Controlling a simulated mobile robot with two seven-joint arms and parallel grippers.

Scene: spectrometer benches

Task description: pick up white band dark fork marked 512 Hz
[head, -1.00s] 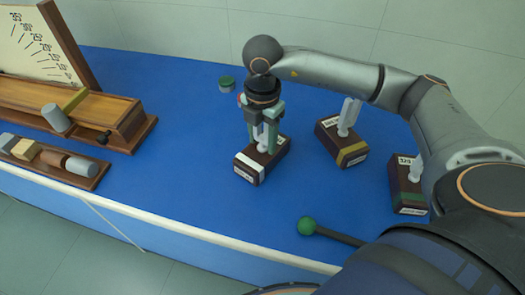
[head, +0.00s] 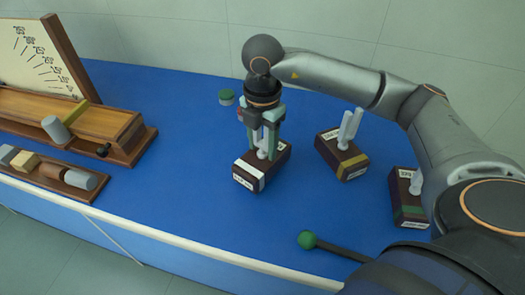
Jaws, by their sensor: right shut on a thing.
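The dark wooden fork block with a white band (head: 248,174) stands on the blue table near the middle of the head view. Its label is too small to read surely. A pale fork stem rises from its top between my fingers. My right gripper (head: 264,150) points down over this block, its fingers shut on the fork. The gripper hides most of the prongs. The block looks close to the table; I cannot tell whether it touches. My left gripper is not in view.
A yellow-banded fork block (head: 342,158) and a green-banded one (head: 408,205) stand to the right. A green-headed mallet (head: 307,240) lies in front. A wooden instrument (head: 90,130) and a tray of cylinders (head: 60,176) fill the left.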

